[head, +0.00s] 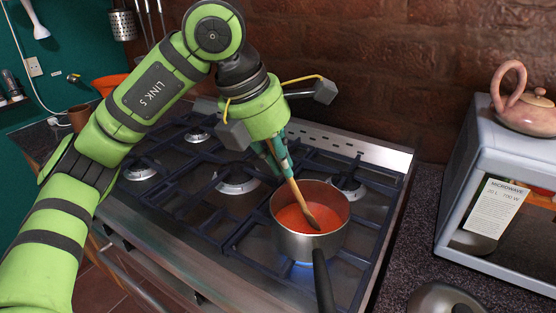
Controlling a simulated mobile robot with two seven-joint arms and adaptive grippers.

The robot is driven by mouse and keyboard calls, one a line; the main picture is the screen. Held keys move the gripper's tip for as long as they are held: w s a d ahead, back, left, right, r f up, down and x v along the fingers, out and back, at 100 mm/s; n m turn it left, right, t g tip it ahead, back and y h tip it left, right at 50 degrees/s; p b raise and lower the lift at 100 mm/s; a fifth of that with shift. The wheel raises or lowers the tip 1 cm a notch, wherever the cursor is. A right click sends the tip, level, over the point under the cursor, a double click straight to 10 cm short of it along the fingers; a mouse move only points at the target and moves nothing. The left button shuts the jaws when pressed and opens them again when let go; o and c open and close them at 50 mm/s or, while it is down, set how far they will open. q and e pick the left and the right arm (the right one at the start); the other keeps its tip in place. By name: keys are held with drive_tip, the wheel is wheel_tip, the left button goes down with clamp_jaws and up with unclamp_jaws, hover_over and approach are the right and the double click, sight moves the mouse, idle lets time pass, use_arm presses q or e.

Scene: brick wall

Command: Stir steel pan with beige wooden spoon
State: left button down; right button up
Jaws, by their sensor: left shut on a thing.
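The steel pan (309,242) stands on the front right burner of the hob, with its dark handle pointing toward me. It holds a red-orange liquid. The beige wooden spoon (294,188) slants down into the pan, its head in the liquid near the middle. My left gripper (279,160) is above and left of the pan, shut on the upper part of the spoon. The top end of the spoon is hidden by the gripper. My right gripper is not in view.
The gas hob (200,220) has dark grates and several free burners. A blue flame glows under the pan. A microwave (500,190) with a pink teapot (528,112) on it stands at right. A brick wall is behind.

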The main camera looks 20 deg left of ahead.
use_arm(q)
drive_tip(key=shift+a, duration=0.35)
drive_tip(key=shift+r, duration=0.1)
drive_tip(key=p+v, duration=0.5)
drive_tip(key=v, duration=0.4)
drive_tip(key=shift+s+p, duration=0.2)
drive_tip(key=shift+p, duration=0.15)
drive_tip(key=shift+r, duration=0.1)
idle(0.9)
wheel_tip(320, 180, up, 5)
drive_tip(key=p, duration=0.4)
idle(0.9)
